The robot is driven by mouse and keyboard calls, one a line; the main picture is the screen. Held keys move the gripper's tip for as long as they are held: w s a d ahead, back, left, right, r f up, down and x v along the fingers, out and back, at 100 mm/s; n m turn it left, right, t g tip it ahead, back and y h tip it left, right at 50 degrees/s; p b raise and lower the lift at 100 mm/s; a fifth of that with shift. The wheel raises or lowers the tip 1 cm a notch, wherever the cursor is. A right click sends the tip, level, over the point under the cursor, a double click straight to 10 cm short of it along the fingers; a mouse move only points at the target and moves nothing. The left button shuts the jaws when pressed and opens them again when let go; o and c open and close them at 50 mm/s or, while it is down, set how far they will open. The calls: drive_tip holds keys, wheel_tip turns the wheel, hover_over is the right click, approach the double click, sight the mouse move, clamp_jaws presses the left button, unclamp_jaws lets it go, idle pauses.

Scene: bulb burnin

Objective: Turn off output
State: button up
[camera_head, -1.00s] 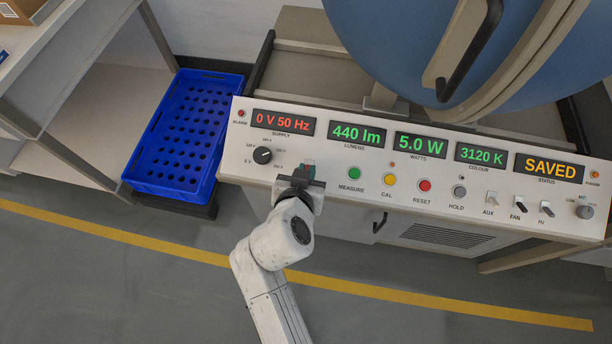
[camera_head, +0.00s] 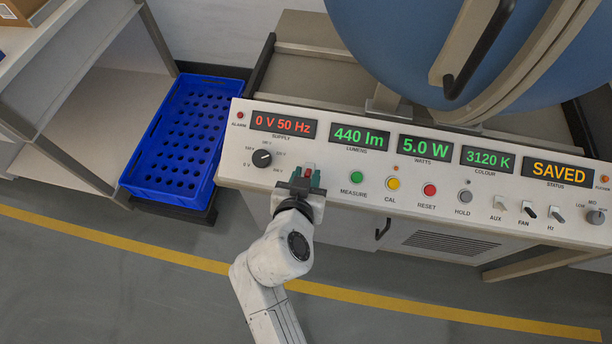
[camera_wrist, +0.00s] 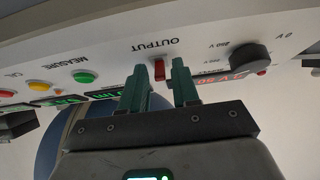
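In the wrist view the red lever (camera_wrist: 159,70) sits beside the word OUTPUT. My gripper (camera_head: 306,177) is at the panel with its two green fingers apart, one on each side of the lever. In the wrist view my gripper (camera_wrist: 159,74) shows a gap between each finger and the lever, and nothing is gripped. The supply display (camera_head: 283,123) reads 0 V 50 Hz in red. The supply dial (camera_head: 262,158) is left of my gripper.
Right of my gripper are a green MEASURE button (camera_head: 357,178), a yellow CAL button (camera_head: 393,183) and a red RESET button (camera_head: 430,190). The status display (camera_head: 557,172) reads SAVED. A blue crate (camera_head: 137,164) stands left of the console. Open floor lies in front.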

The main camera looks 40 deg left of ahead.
drive_tip(key=shift+o, duration=0.5)
drive_tip(key=shift+s, duration=0.1)
drive_tip(key=p+v, duration=0.1)
drive_tip(key=v, duration=0.9)
drive_tip(key=shift+s+d+r, duration=0.15)
drive_tip(key=shift+s+r, duration=0.05)
drive_tip(key=w+d+f+m+g+h+p, duration=0.1)
drive_tip(key=w+d+h+p, duration=0.1)
drive_tip(key=d, duration=0.7)
drive_tip(key=w+d+f+m+g+h+p, duration=0.1)
drive_tip(key=w+d+m+h, duration=0.1)
drive_tip(key=d, duration=0.7)
drive_tip(key=w+d+f+m+g+h+p, duration=0.1)
drive_tip(key=w+d+f+g+h+p, duration=0.15)
drive_tip(key=d, duration=0.55)
drive_tip(key=s+d+m+g+p, duration=0.1)
drive_tip(key=s+d+g, duration=0.1)
drive_tip(key=s+d, duration=0.5)
drive_tip(key=s+d+r+m+g+p, duration=0.1)
drive_tip(key=s+d+g+p, duration=0.1)
drive_tip(key=s+d, duration=0.4)
drive_tip(key=d+g, duration=0.1)
drive_tip(key=d, duration=0.4)
drive_tip(key=shift+s+d+r+m, duration=0.25)
drive_tip(key=shift+s+d+m, duration=0.1)
drive_tip(key=shift+m, duration=0.05)
